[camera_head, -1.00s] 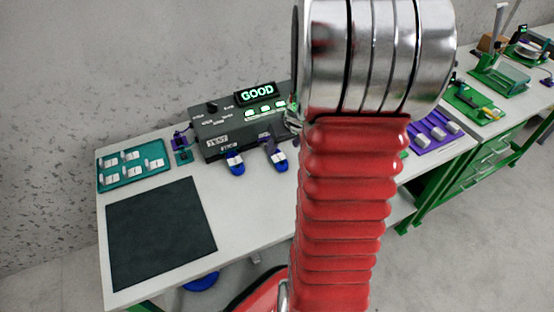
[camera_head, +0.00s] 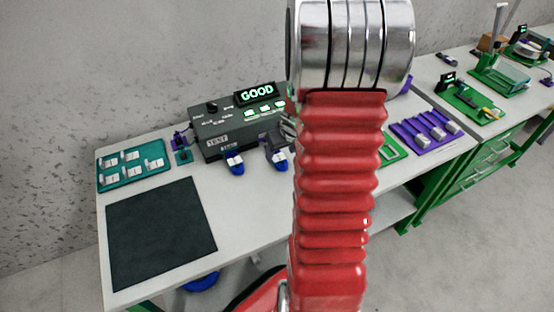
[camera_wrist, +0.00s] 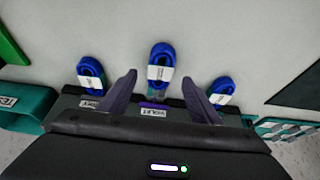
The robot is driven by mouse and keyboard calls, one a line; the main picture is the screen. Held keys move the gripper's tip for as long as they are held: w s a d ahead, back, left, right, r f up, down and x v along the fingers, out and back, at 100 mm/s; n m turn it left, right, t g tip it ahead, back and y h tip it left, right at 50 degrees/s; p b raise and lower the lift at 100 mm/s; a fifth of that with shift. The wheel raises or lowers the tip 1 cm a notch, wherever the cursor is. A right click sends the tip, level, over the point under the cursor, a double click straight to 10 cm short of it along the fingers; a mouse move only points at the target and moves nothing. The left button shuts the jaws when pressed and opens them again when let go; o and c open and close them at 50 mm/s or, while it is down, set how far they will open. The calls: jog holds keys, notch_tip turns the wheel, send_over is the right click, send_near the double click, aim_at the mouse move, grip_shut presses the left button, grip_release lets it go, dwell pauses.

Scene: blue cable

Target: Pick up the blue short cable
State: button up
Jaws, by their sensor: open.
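Three coiled blue cables with white labels show in the wrist view: a left one (camera_wrist: 91,76), a middle one (camera_wrist: 160,52) and a right one (camera_wrist: 220,91). I cannot tell which is the short one. My gripper (camera_wrist: 159,78) is open, its two dark fingers pointing at the middle cable, whose lower part lies between the fingertips in the picture. I cannot tell whether they touch it. In the head view two blue cables, one at left (camera_head: 235,163) and one at right (camera_head: 278,160), hang at the tester's front. My arm hides the rest, and most of the gripper.
The dark tester (camera_head: 215,138) with a lit GOOD display (camera_head: 257,93) stands at the table's back. A teal tray (camera_head: 130,178) and a black mat (camera_head: 160,232) lie left. A purple tray (camera_head: 430,138) is right of my arm. The white tabletop (camera_head: 240,210) in front is clear.

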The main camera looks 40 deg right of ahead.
aim_at(278, 157)
jog(key=shift+x, duration=2.2)
jog(key=shift+c, duration=0.5)
jog(key=c, duration=1)
